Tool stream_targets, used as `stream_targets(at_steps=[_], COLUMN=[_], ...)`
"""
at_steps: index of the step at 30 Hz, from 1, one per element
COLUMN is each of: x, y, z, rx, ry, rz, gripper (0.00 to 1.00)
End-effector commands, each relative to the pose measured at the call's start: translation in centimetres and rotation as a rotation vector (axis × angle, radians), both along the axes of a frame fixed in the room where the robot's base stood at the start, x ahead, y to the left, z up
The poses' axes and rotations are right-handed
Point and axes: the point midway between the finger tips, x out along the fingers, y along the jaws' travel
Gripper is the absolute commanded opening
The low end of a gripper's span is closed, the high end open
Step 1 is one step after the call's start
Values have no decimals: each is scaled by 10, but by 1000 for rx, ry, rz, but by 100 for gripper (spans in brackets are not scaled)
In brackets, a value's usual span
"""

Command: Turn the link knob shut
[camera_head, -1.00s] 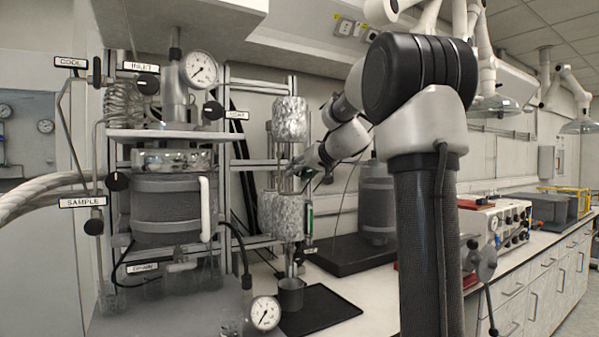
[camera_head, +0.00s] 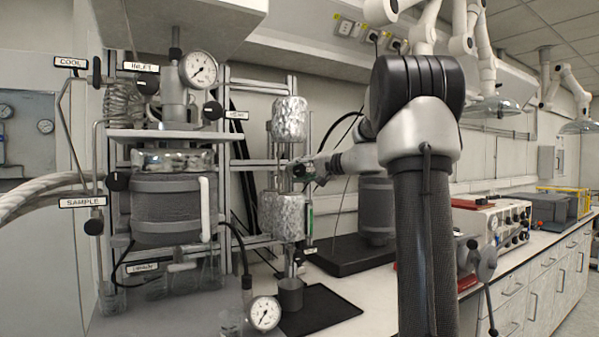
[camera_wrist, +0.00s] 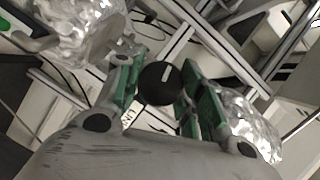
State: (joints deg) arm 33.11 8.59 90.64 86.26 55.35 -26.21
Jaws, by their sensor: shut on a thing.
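The link knob (camera_wrist: 160,83) is a round black knob with a white pointer line, seen face-on in the middle of the wrist view. In the head view my gripper (camera_head: 301,171) is between the upper foil-wrapped vessel (camera_head: 290,120) and the lower one (camera_head: 282,214). A partly hidden label (camera_wrist: 127,117) lies below the knob in the wrist view.
Metal rails and tubing surround the knob closely. A pressure reactor (camera_head: 172,205) with other black knobs stands to the left. A gauge (camera_head: 264,313) and a grey cup (camera_head: 290,293) are below. A dark cylinder (camera_head: 376,207) stands on a black base behind my arm.

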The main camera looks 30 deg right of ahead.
Motion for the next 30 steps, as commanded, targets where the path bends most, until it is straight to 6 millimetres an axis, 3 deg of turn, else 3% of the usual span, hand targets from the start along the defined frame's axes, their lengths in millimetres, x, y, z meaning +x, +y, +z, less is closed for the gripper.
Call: stream_targets(at_steps=[12, 30], x=[0, 0], y=[0, 0], z=[-1, -1], rx=[210, 247], ry=[9, 11], rz=[-1, -1], gripper=[14, 14])
